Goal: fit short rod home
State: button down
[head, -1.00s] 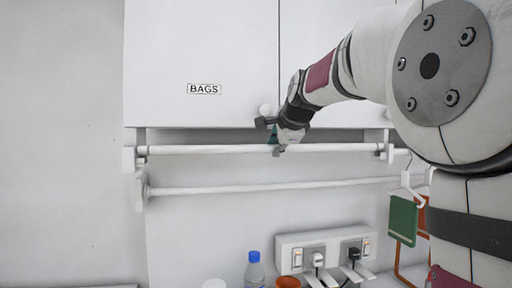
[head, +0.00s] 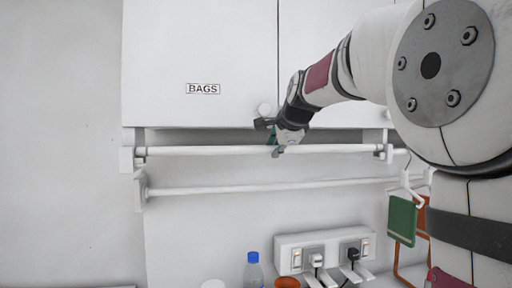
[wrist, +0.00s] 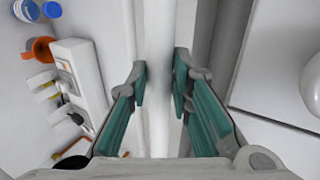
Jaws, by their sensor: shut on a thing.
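A white rod (head: 220,151), the upper of two, runs level beneath the wall cabinet. It spans from the left bracket (head: 128,159) to the right bracket (head: 387,151); I cannot tell whether its ends are fully seated. My gripper (head: 278,146) is shut on this rod right of its middle. In the wrist view the rod (wrist: 155,25) passes between the two green-padded fingers (wrist: 161,80). A second white rod (head: 230,188) runs lower, below the held one, from a left bracket (head: 140,190) toward the right, where its end is partly hidden.
The cabinet (head: 200,50), labelled BAGS, hangs just above, its round knob (head: 264,109) near my gripper. A hanger with a green cloth (head: 402,220) hangs at right. Below are a socket panel (head: 322,250), a blue-capped bottle (head: 254,270) and an orange cup (head: 287,283).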

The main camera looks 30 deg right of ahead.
jog(key=shift+f, duration=0.2)
jog(key=shift+f+b, duration=0.3)
jog(key=shift+f, duration=0.2)
jog(key=c, duration=0.9)
grip_release()
jog(key=shift+f, duration=0.1)
jog(key=shift+p+v, duration=1.8)
jog(key=shift+v, duration=3.2)
jog(key=shift+a, duration=0.1)
